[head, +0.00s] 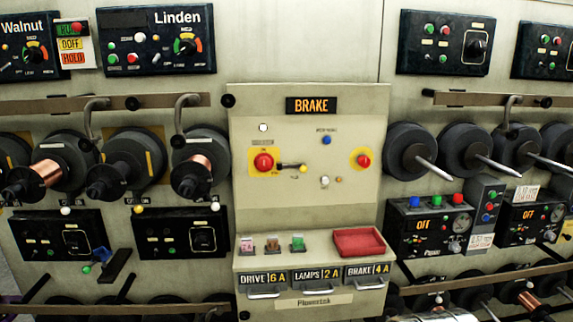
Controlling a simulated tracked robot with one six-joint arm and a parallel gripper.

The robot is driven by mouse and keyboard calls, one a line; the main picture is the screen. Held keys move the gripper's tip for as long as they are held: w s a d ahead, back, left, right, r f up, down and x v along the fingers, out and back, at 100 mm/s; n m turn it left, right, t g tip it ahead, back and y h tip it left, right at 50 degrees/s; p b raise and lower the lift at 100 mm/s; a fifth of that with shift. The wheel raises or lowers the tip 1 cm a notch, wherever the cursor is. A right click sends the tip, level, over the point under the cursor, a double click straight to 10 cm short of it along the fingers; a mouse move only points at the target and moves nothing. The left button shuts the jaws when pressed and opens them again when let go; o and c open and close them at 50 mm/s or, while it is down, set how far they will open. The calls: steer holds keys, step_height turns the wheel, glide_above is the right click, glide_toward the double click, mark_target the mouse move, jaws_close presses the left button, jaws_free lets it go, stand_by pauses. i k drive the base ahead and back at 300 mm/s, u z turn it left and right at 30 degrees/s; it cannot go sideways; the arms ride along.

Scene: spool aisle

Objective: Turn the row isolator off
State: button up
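A grey central panel (355,105) headed BRAKE carries two red controls on yellow plates. The left one is a red knob (264,162) with small marks around it that are too small to read. A dark lever with a yellow tip (302,169) reaches to its right. The right one is a smaller red button (363,160). I cannot read which is labelled the row isolator, nor tell its on or off position. My gripper is not seen in the head view.
Below, a ledge holds several coloured fuse-like blocks (273,244) and a red tray (358,242), above drawers marked DRIVE, LAMPS and BRAKE. Spools (197,160) and rods (497,168) stick out on both sides. The panel's front looks clear.

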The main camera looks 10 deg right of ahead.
mark_target(264, 162)
steer(key=u, duration=1.2)
steer(key=i, duration=0.75)
steer(key=z, duration=0.05)
